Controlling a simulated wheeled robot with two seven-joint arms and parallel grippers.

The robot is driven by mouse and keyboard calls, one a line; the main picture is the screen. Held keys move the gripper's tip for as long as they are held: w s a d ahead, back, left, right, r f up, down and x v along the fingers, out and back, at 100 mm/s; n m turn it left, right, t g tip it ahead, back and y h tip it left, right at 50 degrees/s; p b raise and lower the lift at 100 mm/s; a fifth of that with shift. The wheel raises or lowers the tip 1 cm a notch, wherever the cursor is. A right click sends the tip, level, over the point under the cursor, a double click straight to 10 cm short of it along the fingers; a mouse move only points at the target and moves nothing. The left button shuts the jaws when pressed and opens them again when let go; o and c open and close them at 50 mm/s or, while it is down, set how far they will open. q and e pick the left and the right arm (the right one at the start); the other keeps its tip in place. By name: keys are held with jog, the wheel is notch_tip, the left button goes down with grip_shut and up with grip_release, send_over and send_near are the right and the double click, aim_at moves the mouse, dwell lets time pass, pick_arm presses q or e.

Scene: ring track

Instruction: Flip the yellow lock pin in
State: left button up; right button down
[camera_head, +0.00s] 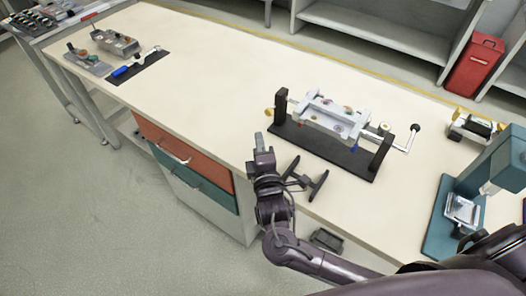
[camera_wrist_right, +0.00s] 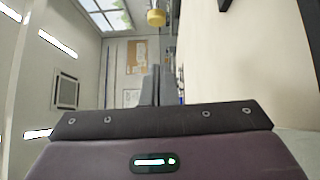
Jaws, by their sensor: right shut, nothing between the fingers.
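The yellow lock pin (camera_head: 269,112) sticks out at the left end of the fixture, by its dark left upright (camera_head: 281,108). In the right wrist view a yellow knob (camera_wrist_right: 156,17), which looks like the pin, is at the top, beyond the fingertips. The fixture holds a pale grey frame (camera_head: 335,115) between two uprights on a black base, with a crank (camera_head: 412,138) at its right end. My right gripper (camera_head: 259,141) is shut and empty, in front of and left of the fixture, apart from the pin. Its closed fingers (camera_wrist_right: 157,85) show in the wrist view. My left gripper is not in view.
A dark bracket (camera_head: 306,180) lies close right of my right gripper. A teal press (camera_head: 475,195) stands at the right. A blue-handled tool (camera_head: 127,69) and grey blocks lie at the far left. The table between is clear.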

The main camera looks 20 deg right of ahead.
aim_at(270, 115)
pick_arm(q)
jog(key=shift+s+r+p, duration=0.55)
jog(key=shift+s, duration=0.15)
pick_arm(e)
jog(key=w+d, duration=0.3)
jog(key=w, duration=0.3)
jog(key=shift+d, duration=0.35)
jog(key=shift+r, duration=0.1)
jog(key=shift+w+d+r+p, duration=0.1)
jog(key=shift+w+d+p, duration=0.25)
jog(key=shift+w+d, duration=0.4)
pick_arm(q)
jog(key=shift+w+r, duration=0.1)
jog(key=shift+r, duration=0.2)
pick_arm(e)
jog(key=shift+s+d, duration=0.1)
